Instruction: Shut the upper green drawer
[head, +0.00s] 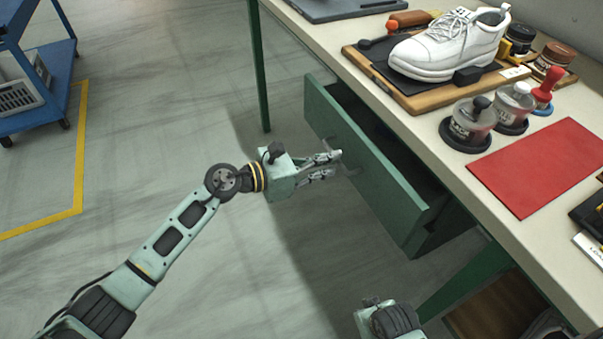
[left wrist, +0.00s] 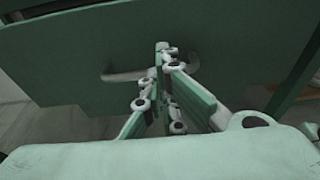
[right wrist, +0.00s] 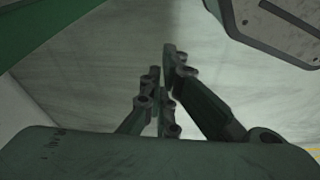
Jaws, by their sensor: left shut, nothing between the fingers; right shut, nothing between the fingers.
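The upper green drawer (head: 362,165) is pulled out from under the workbench, and its dark inside shows behind the front panel. Its front panel also fills much of the left wrist view (left wrist: 70,65), with a grey bar handle (left wrist: 124,76) across it. My left gripper (head: 338,163) is shut and empty, its fingertips at the drawer front beside the handle. In the left wrist view its fingertips (left wrist: 161,47) overlap the handle; I cannot tell whether they touch it. My right gripper shows shut and empty in the right wrist view (right wrist: 168,50), above the floor and away from the drawer.
The workbench top (head: 440,135) carries a white shoe (head: 445,48) on a wooden board, several jars and a red mat (head: 540,165). A blue cart (head: 45,65) stands at the far left. The floor (head: 150,110) left of the drawer is clear.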

